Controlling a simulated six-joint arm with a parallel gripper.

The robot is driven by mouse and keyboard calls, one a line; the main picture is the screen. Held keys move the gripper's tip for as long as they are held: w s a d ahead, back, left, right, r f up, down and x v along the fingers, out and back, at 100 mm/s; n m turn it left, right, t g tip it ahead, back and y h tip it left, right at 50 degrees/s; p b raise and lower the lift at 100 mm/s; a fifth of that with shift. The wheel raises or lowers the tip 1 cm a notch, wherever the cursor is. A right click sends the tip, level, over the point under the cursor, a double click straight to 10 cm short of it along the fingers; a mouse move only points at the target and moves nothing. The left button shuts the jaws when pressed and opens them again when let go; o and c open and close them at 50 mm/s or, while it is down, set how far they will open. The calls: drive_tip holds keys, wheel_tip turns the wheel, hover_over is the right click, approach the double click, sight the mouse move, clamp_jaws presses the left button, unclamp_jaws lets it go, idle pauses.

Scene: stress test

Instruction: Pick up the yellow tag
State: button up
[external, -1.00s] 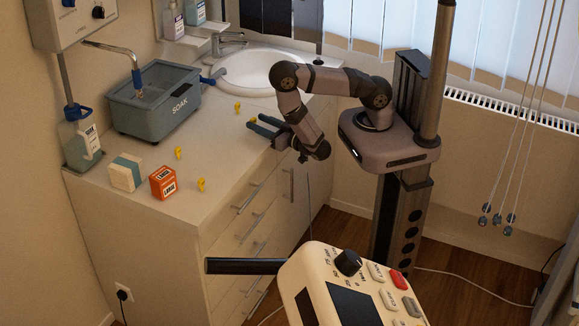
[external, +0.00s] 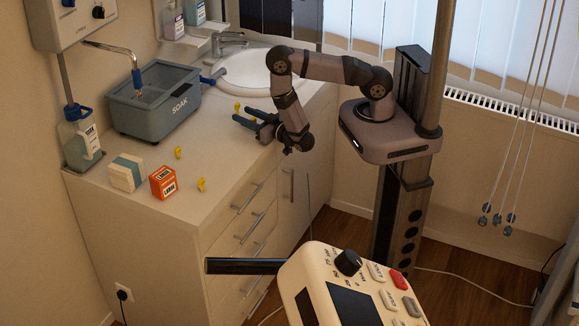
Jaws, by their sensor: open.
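Small yellow tags lie on the beige counter (external: 170,205). One yellow tag (external: 238,107) is at the back, just beyond my gripper's fingertips. Another tag (external: 178,152) is near the middle, and a third tag (external: 201,184) is near the front edge. My gripper (external: 241,115) is open, low over the counter's right edge with its fingers pointing left. I cannot tell whether it touches the counter or whether a tag is between the fingers.
A grey SOAK basin (external: 155,107) stands behind, left of the white sink (external: 236,82). An orange box (external: 163,182), a white and teal block (external: 125,172) and a bottle (external: 82,140) stand to the left.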

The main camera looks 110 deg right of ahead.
drive_tip(key=shift+w+d, duration=0.2)
drive_tip(key=shift+d, duration=0.05)
clamp_jaws()
drive_tip(key=shift+r, duration=0.2)
wheel_tip(320, 180, up, 10)
drive_tip(key=b, duration=0.1)
drive_tip(key=shift+f, duration=0.2)
idle(0.6)
